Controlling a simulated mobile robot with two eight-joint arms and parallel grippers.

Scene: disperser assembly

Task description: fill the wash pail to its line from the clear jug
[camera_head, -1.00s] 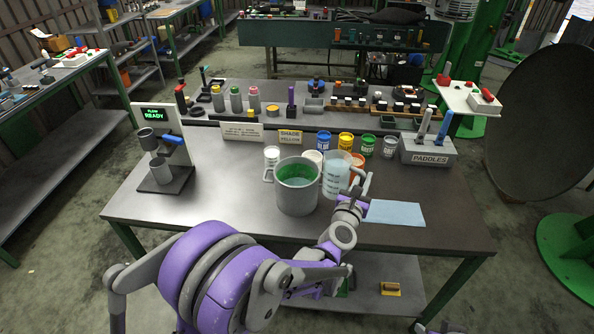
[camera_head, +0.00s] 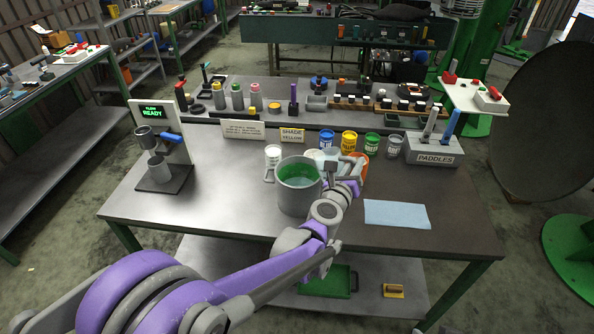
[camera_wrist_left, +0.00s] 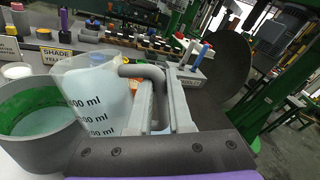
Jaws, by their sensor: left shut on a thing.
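The wash pail (camera_head: 298,196) is a grey pail with a green inside, standing upright on the bench. Pale liquid shows inside it, also in the left wrist view (camera_wrist_left: 35,143); I cannot make out its line. The clear jug (camera_wrist_left: 92,85), with ml marks and pale blue liquid, is right beside the pail's rim in the left wrist view. In the head view, my wrist mostly hides it. My left gripper (camera_wrist_left: 160,108) is shut on the jug's grey handle (camera_wrist_left: 148,72). Whether liquid is flowing is not clear. My right gripper is out of view.
Paint tins (camera_head: 349,142) stand close behind the pail, and a white tin (camera_head: 273,155) to its back left. A paddle holder (camera_head: 433,151) is at the back right. A blue cloth (camera_head: 397,214) lies on the right. A cup stand (camera_head: 160,150) is at the left.

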